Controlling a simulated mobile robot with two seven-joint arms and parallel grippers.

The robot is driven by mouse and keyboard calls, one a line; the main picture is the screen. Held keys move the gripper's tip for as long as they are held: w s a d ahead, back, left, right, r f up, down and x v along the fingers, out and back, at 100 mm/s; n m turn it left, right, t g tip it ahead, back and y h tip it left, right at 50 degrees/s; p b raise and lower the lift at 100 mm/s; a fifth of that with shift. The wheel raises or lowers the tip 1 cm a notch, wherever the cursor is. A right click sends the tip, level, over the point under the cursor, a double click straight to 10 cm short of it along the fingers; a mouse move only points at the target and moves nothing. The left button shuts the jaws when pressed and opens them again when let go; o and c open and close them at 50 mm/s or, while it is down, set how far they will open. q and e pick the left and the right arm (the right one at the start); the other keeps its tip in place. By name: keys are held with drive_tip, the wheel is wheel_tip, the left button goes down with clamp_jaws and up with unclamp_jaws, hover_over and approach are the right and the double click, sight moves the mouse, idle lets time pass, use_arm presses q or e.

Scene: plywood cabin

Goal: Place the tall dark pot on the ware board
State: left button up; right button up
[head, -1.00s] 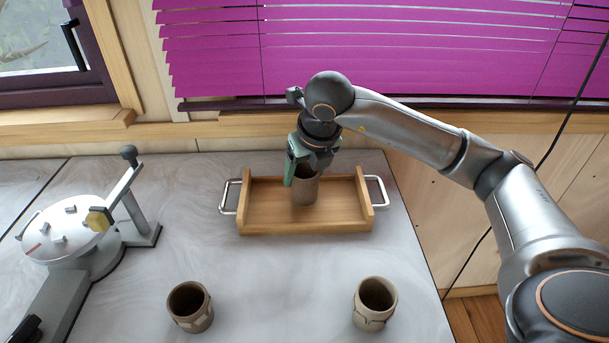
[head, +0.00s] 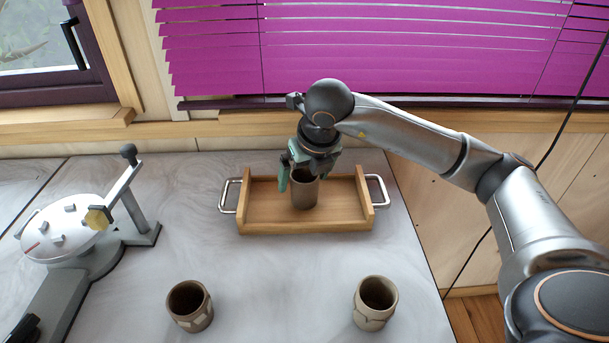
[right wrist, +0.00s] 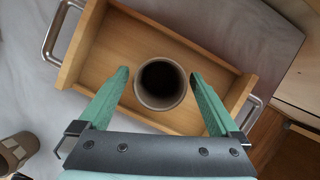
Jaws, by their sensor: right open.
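The tall dark pot (head: 305,190) stands upright on the wooden ware board (head: 262,214), a tray with raised ends and metal handles. In the right wrist view the pot (right wrist: 161,84) shows from above, on the floor of the board (right wrist: 112,60). My right gripper (head: 302,177) is at the pot from above and behind. In the right wrist view its green fingers (right wrist: 160,78) are spread on either side of the pot, with gaps between fingers and wall. My left gripper is not in view.
Two other pots stand on the table in front, one at the left (head: 190,306) and one at the right (head: 375,303). A grey device with a round plate (head: 68,229) stands at the left. The table between is clear.

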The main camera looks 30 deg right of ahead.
drive_tip(key=shift+s+r, duration=0.1)
drive_tip(key=shift+r, duration=0.4)
drive_tip(key=v, duration=1.1)
drive_tip(key=shift+r, duration=0.2)
drive_tip(key=shift+f, duration=0.1)
